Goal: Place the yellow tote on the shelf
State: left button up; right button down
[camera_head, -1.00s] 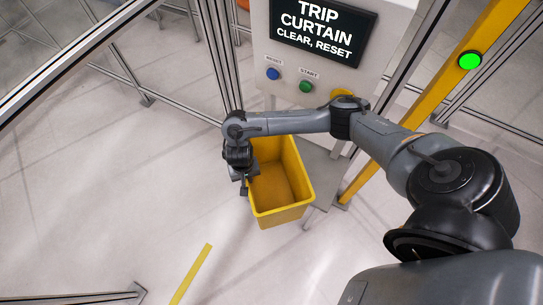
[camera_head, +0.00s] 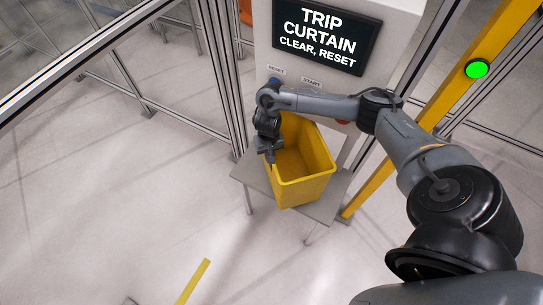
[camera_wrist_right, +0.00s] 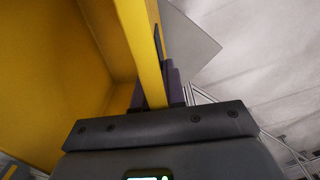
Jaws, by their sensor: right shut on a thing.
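The yellow tote (camera_head: 305,160) is open-topped and empty, over the grey shelf (camera_head: 325,205) below the control panel. I cannot tell whether its base touches the shelf. My right gripper (camera_head: 270,157) is at the tote's left wall. In the right wrist view, the gripper (camera_wrist_right: 160,95) is shut on the tote's rim (camera_wrist_right: 148,60), with one finger on each side of the wall. A corner of the grey shelf (camera_wrist_right: 195,40) shows beyond the wall there. My left gripper is in neither view.
The control panel (camera_head: 390,30) stands right behind the tote, its screen (camera_head: 322,35) reading "TRIP CURTAIN CLEAR, RESET". A yellow post (camera_head: 445,100) with a lit green lamp (camera_head: 477,69) stands to the right. Metal fence posts (camera_head: 228,75) rise behind on the left.

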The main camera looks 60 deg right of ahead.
jog(key=shift+d, duration=0.15)
jog(key=f, duration=0.1)
jog(key=d+f+b, duration=0.1)
jog(key=f, duration=0.1)
jog(key=shift+d+f, duration=0.15)
jog(key=shift+f, duration=0.05)
dwell(0.3)
jog(key=shift+f, duration=0.15)
jog(key=c, duration=1.2)
grip_release()
